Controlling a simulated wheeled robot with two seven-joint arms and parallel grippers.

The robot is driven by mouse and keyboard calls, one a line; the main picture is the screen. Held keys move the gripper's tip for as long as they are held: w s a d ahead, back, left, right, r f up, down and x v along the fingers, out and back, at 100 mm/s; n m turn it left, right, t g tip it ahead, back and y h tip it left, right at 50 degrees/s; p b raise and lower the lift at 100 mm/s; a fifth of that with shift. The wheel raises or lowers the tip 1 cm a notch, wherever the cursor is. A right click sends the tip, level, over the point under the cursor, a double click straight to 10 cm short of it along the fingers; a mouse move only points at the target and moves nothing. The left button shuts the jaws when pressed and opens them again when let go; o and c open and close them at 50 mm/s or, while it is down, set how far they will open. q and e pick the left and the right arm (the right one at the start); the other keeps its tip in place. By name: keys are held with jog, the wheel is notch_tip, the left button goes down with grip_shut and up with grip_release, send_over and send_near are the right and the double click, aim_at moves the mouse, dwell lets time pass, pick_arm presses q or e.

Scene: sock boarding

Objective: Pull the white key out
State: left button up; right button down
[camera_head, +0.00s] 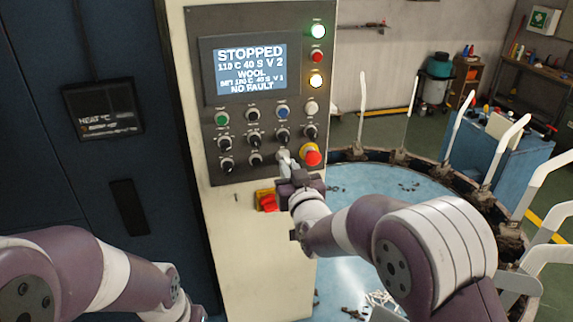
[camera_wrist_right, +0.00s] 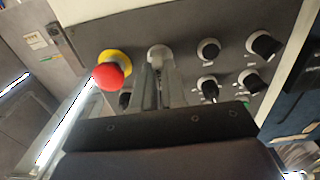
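The control panel (camera_head: 235,125) stands in front of me. The white key (camera_head: 283,155) is in the panel's lower row, left of the red stop button, mostly hidden by my fingers. In the right wrist view it shows as a pale round piece (camera_wrist_right: 158,52) at the fingertips. My right gripper (camera_head: 289,165) is up against it. The right fingers (camera_wrist_right: 158,75) are close together, with the key's pale head between the tips. I see no gap between key and panel. My left arm comes in low at the left; its gripper is not in view.
The red stop button with yellow collar (camera_head: 312,156) is close beside the right gripper. A red-and-yellow switch (camera_head: 267,200) sits below. The screen (camera_head: 250,70) reads STOPPED, NO FAULT. A round blue table (camera_head: 385,190) with upright white boards stands at right.

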jog(key=shift+s, duration=0.1)
jog(key=shift+b+v, duration=0.8)
jog(key=shift+v, duration=1.35)
jog(key=p+v, duration=0.7)
jog(key=v, duration=1.3)
